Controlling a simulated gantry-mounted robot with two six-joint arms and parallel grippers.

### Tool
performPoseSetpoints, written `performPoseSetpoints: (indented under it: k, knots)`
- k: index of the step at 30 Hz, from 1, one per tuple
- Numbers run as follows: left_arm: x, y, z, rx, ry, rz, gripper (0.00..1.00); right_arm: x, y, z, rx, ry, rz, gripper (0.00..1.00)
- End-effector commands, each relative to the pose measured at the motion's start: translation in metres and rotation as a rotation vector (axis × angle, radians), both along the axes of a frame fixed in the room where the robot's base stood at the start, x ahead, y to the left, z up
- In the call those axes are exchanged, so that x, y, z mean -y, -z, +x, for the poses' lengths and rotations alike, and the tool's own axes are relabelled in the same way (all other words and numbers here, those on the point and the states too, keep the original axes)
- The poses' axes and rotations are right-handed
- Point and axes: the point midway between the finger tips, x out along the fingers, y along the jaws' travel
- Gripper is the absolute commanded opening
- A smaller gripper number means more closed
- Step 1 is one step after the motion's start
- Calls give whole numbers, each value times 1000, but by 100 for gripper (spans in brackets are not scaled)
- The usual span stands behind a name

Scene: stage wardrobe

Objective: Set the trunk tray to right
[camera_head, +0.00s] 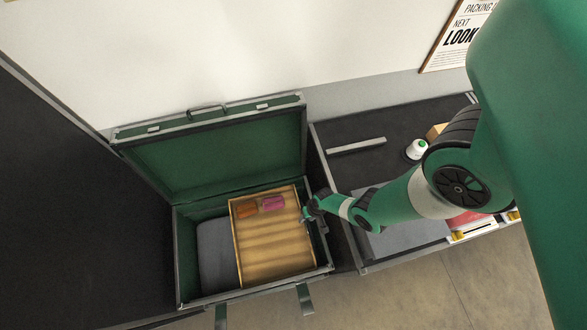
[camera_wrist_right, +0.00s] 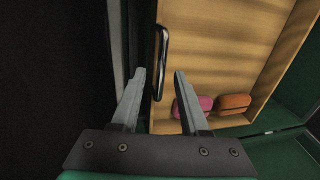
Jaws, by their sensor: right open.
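The open green trunk (camera_head: 184,256) stands left of the dark table. The wooden trunk tray (camera_head: 275,250) sits in its right part, close to the right wall; I cannot tell if they touch. An orange roll (camera_head: 247,210) and a pink roll (camera_head: 272,203) lie at the tray's back edge. My right gripper (camera_head: 307,214) is at the tray's right side. In the right wrist view the gripper (camera_wrist_right: 159,75) is open, with the tray's dark handle (camera_wrist_right: 163,50) appearing between its fingers. Contact cannot be told. My left gripper is out of view.
Grey folded cloth (camera_head: 217,255) shows in the trunk's left part. The raised lid (camera_head: 220,155) stands behind. The table (camera_head: 350,115) to the right holds a grey bar (camera_head: 356,146), a white spool (camera_head: 416,149) and a grey mat (camera_head: 400,238).

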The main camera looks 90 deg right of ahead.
Motion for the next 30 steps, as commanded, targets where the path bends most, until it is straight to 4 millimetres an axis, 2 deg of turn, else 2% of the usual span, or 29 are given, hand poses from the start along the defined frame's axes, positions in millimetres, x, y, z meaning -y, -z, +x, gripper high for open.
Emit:
performPoseSetpoints:
  k: [7, 13, 18, 27, 30]
  knots:
    - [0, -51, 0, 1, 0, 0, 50, 3, -61, -10, 0, 3, 1, 45]
    - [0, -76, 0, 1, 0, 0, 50, 5, -98, -18, 0, 2, 0, 45]
    - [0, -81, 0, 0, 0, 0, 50, 6, -109, -21, -1, 1, 1, 45]
    - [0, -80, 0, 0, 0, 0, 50, 6, -108, -20, -5, -2, 1, 45]
    - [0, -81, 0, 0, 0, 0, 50, 5, -105, -14, -50, -12, 11, 45]
